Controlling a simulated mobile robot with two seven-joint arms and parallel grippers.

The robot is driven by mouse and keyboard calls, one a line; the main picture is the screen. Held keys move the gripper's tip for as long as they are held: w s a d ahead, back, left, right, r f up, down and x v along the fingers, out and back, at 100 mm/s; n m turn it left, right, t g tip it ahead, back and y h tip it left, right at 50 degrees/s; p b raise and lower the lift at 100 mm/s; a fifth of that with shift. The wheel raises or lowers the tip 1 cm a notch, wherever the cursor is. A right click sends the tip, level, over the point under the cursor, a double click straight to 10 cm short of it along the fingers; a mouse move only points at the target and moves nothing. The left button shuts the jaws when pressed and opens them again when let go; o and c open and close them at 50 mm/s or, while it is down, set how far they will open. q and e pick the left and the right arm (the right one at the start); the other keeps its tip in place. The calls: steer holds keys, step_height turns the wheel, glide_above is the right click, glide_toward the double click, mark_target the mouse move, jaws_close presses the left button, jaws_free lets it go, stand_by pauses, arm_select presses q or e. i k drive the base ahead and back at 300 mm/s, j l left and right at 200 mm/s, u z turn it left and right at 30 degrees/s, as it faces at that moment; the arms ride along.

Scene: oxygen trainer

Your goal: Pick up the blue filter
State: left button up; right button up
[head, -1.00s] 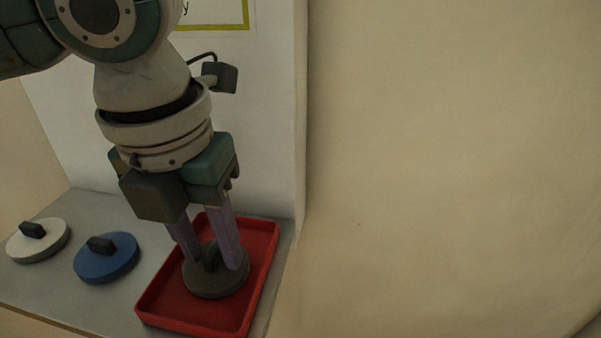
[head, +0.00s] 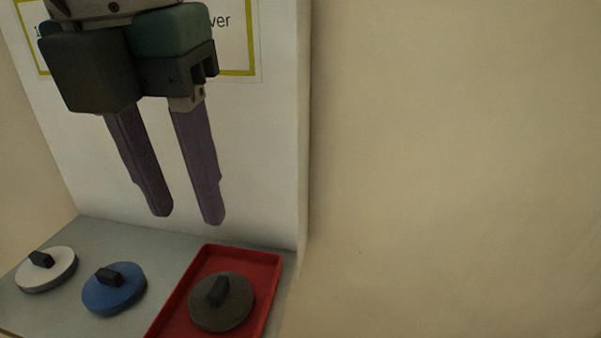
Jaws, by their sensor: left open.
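The blue filter (head: 114,295) is a round blue disc with a black grip block on top. It lies flat on the grey table at the lower left, between a white filter (head: 47,272) and the red tray (head: 178,304). My left gripper (head: 188,219) is open and empty, fingers pointing down. It is above the table, up and to the right of the blue filter in the head view, and touches nothing. My right gripper is not in view.
A dark grey filter (head: 228,311) with a black grip lies in the red tray. A white panel with a yellow-green framed sign (head: 236,70) stands behind the table. The area right of the table shows only a bare beige wall (head: 450,170).

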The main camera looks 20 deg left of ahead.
mark_target(115, 287)
steer(key=u, duration=1.65)
